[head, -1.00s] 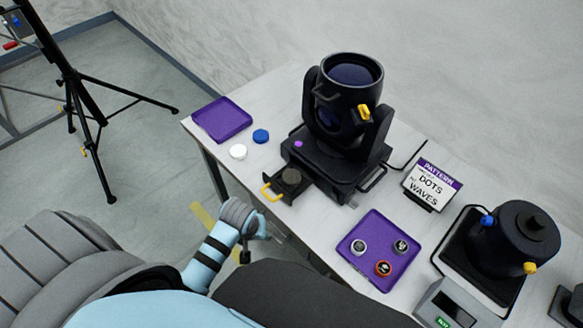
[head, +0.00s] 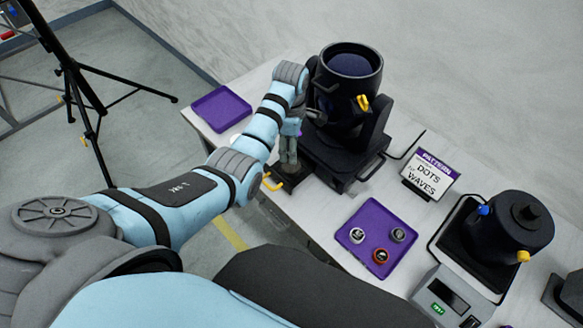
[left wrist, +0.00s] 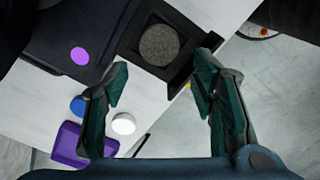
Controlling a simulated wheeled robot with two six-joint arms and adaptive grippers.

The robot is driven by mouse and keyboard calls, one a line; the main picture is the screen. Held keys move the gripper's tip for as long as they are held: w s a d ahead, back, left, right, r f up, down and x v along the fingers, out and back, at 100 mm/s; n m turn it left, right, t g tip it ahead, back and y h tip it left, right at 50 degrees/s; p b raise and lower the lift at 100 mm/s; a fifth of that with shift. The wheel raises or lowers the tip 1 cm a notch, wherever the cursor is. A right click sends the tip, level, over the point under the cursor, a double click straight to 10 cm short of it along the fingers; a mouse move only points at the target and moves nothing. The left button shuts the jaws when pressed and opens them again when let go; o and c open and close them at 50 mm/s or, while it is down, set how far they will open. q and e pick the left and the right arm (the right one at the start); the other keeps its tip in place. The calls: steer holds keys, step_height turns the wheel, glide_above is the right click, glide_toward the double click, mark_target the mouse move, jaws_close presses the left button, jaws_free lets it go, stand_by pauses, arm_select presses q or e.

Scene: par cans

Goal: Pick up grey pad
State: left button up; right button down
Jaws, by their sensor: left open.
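The grey pad (left wrist: 159,45) is a round, speckled disc lying in the square recess of a small black drawer (left wrist: 128,42) in the left wrist view. In the head view the drawer, with its yellow handle (head: 272,182), sticks out from the base of the black moving-head light (head: 345,120); the pad there is hidden behind my gripper. My left gripper (head: 289,160) is over the drawer, pointing down. In the left wrist view its two fingers (left wrist: 160,85) are spread and empty, with the pad ahead of and between the tips. My right gripper is not in view.
A white disc (left wrist: 123,124), a blue disc (left wrist: 78,105) and a purple tray (left wrist: 70,146) lie beside the drawer. Another purple tray (head: 352,257) holds three small round parts. A sign (head: 431,174), a second black fixture (head: 508,228) and a tester box (head: 450,296) stand to the right.

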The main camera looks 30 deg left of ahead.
mark_target(289, 165)
arm_select(q)
steer(key=f+b, duration=0.1)
steer(key=f, duration=0.7)
steer(key=shift+s+a+f+b, duration=0.1)
steer(key=shift+a+f+b, duration=0.1)
steer(key=shift+b, duration=0.2)
steer(key=shift+r, duration=0.1)
steer(key=c, duration=0.4)
steer(key=shift+r, duration=0.1)
